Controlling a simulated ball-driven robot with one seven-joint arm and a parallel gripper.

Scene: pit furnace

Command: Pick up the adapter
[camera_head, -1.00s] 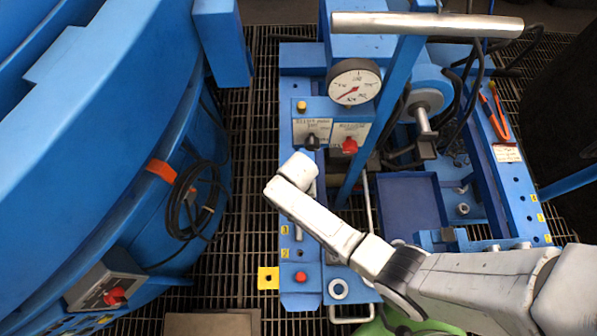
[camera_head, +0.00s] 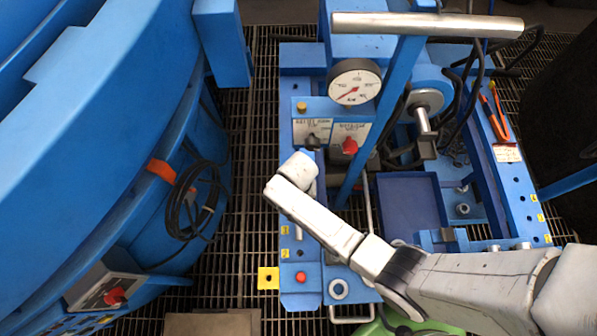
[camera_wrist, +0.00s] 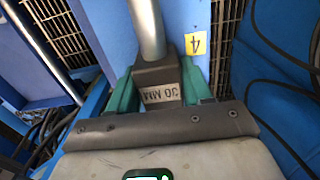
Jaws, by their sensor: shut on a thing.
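In the wrist view, the adapter (camera_wrist: 157,74) is a dark grey block with a pale label that reads "30 MM". A smooth metal cylinder (camera_wrist: 147,28) rises from it towards the top of the picture. My gripper (camera_wrist: 160,84) has its teal fingers closed on both sides of the block. The block is in front of a blue plate (camera_wrist: 185,20) with a yellow tag marked 4. I cannot tell whether the block still touches the plate. In the head view, my own arm hides the gripper and adapter.
In the head view, a gauge (camera_head: 353,82) and a red knob (camera_head: 350,146) stand close to my wrist. A crossbar (camera_head: 427,24) on a blue post is above the stand. A blue tray (camera_head: 410,205) is to the right. Floor grating (camera_head: 250,190) lies to the left.

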